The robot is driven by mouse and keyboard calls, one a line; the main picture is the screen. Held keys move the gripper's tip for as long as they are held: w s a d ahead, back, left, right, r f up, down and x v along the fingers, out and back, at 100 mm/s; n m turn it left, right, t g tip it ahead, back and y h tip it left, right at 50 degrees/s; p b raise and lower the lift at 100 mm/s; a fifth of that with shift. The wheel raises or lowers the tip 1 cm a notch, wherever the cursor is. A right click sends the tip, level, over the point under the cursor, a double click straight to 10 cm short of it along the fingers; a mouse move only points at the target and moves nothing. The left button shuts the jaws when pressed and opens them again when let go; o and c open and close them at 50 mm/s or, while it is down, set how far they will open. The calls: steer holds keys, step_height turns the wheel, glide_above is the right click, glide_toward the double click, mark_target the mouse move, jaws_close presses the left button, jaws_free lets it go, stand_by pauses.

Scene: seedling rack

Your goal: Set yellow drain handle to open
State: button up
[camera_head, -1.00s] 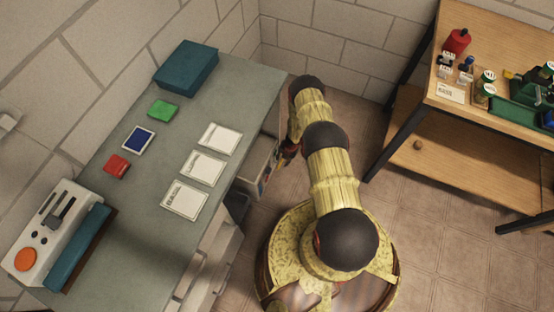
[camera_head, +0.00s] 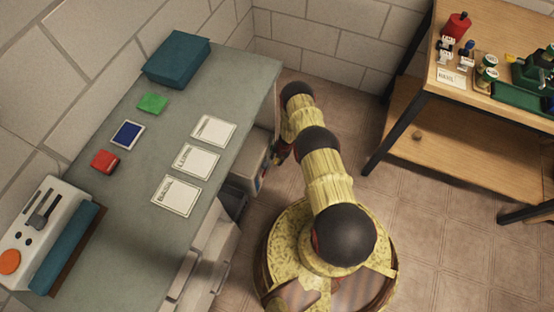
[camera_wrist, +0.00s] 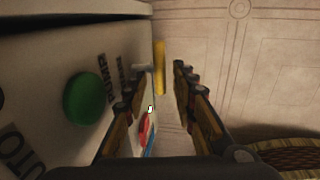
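The yellow drain handle (camera_wrist: 160,67) shows in the wrist view as an upright yellow bar, just off the pale panel (camera_wrist: 50,55). A short grey piece joins its left side. My gripper (camera_wrist: 160,85) is open, with one finger on each side of the handle's line. The handle appears between or just beyond the fingertips; I cannot tell how deep it sits or whether anything touches. In the head view my gripper (camera_head: 280,154) is dark and partly hidden beside the box under the bench; the handle cannot be made out there.
The panel carries a green button (camera_wrist: 84,98) near "PUMP" lettering, and a red part (camera_wrist: 144,122) low by my left finger. In the head view the grey-green bench (camera_head: 150,225) stands left of my arm. A wooden shelf (camera_head: 465,160) stands right, with floor between.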

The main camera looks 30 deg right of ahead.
jaws_close()
stand_by(0.7)
